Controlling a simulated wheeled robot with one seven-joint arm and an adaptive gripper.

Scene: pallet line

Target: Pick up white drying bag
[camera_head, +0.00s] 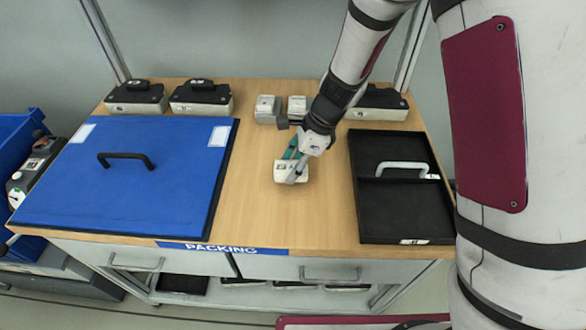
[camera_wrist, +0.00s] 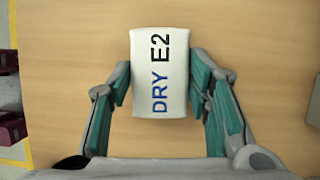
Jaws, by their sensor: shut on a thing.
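The white drying bag (camera_head: 290,172) is over the wooden table, between the blue lid and the black tray. In the wrist view the bag (camera_wrist: 160,72) shows "DRY E2" on its face and sits between the two teal finger pads. My gripper (camera_head: 291,165) is shut on it from both sides. In the wrist view my gripper (camera_wrist: 160,90) has a pad against each side of the bag. I cannot tell whether the bag still touches the table.
The wooden table (camera_head: 255,200) is bare around the bag. A blue lid with a black handle (camera_head: 120,185) lies left. A black tray with a light handle (camera_head: 400,215) lies right. Two small whitish blocks (camera_head: 267,109) and several black-topped boxes (camera_head: 200,97) stand at the back.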

